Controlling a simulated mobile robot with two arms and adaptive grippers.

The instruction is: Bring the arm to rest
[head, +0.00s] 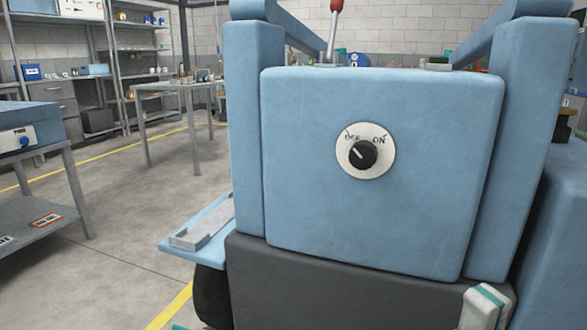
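A blue machine (420,225) stands close in front of me. On its face is a round white dial plate marked OFF and ON, with a black knob (363,154). The light line on the knob points up and left, toward OFF. A white piece with a teal stripe, which looks like part of my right arm or gripper (487,307), shows at the lower right, in front of the machine's dark base and well below the knob. Its fingers cannot be made out, so I cannot tell if it is open or shut. My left gripper is not in view.
A red-tipped lever (336,8) rises behind the machine's top. A blue side shelf (185,238) juts out at its lower left. A metal table (178,87) and shelving (110,50) stand at the back left. The grey floor (120,215) between is clear.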

